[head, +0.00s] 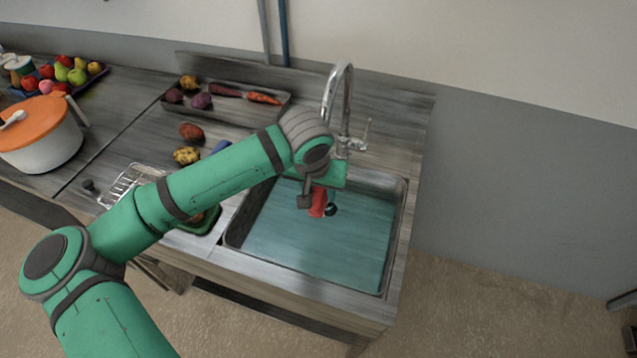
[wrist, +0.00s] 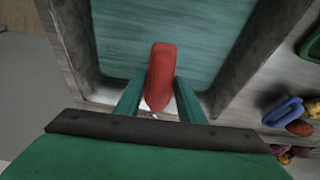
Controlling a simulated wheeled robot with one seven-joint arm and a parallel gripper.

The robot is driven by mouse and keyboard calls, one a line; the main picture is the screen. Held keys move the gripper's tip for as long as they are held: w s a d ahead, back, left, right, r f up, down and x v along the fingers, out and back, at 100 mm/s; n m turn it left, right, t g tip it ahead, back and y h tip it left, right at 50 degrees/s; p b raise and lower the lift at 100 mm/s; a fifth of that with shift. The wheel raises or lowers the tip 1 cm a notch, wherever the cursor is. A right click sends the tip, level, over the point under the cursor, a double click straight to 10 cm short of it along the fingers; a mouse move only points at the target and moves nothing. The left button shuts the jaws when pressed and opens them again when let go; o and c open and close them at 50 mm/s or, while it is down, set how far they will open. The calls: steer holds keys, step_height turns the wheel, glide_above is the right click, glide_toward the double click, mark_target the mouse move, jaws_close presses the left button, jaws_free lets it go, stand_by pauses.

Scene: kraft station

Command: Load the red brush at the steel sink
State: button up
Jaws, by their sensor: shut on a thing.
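The red brush (head: 317,202) is held in my gripper (head: 318,196) over the steel sink (head: 231,240). In the wrist view the red brush (wrist: 160,72) stands between the two green fingers of my gripper (wrist: 159,95), which are shut on it. The sink basin, seen in the wrist view by its wall (wrist: 237,60), holds teal water (head: 310,250). A small dark part shows beside the brush in the head view. I cannot tell whether the brush touches the water. Its lower end is partly hidden.
A chrome faucet (head: 345,100) stands behind the sink, close to my wrist. Left of the sink are a wire rack (head: 130,183), potatoes (head: 187,155) and a blue item (wrist: 282,112). A tray (head: 222,108) of vegetables lies at the back. A white pot with an orange lid (head: 38,120) stands far left.

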mark_target(320, 189)
step_height(320, 189, down, 10)
stand_by(1.0)
steer(key=shift+w+a, duration=0.1)
stand_by(0.4)
steer(key=shift+r, duration=5.6)
steer(key=shift+r, duration=2)
steer(key=shift+f, duration=0.1)
